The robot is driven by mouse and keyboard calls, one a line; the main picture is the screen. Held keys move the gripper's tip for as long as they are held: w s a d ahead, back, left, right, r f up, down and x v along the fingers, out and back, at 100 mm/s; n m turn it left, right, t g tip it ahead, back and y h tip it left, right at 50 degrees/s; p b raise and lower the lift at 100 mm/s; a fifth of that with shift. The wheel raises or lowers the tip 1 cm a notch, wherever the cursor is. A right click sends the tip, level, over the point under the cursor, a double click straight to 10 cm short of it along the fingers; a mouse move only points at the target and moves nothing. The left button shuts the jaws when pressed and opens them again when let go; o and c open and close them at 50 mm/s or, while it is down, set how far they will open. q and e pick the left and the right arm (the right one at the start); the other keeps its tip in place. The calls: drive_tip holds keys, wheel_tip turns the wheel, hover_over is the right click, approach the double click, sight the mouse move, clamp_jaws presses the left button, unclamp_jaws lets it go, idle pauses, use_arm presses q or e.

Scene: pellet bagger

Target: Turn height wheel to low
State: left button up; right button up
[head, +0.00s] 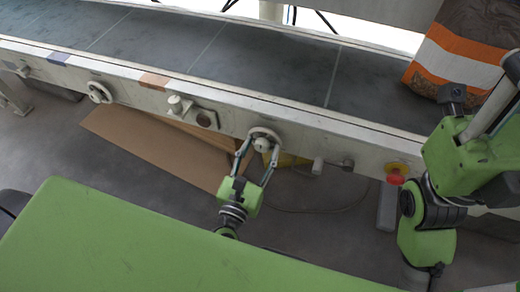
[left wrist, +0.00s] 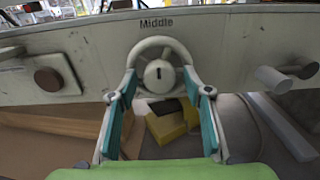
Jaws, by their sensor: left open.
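A pale hand wheel (head: 264,133) with a round hub sits on the front side of the conveyor frame. It also shows in the left wrist view (left wrist: 161,73), with the word "Middle" printed above it and a short dark mark on its hub. I cannot tell from the pictures whether this is the height wheel. My left gripper (head: 261,148) is open in front of the wheel. Its two teal fingers (left wrist: 163,88) stand at the wheel's lower left and lower right. I cannot tell whether they touch it. My right arm shows at the right, but its gripper is not in view.
Another hand wheel (head: 99,92) is farther left on the frame. A knob (head: 177,104) and a dark round button (head: 205,119) lie between. A red button on yellow (head: 396,174) is to the right. A bag (head: 462,45) lies on the belt (head: 260,58). Cardboard (head: 150,140) lies below.

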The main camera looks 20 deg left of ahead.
use_arm(q)
drive_tip(key=c, duration=1.1)
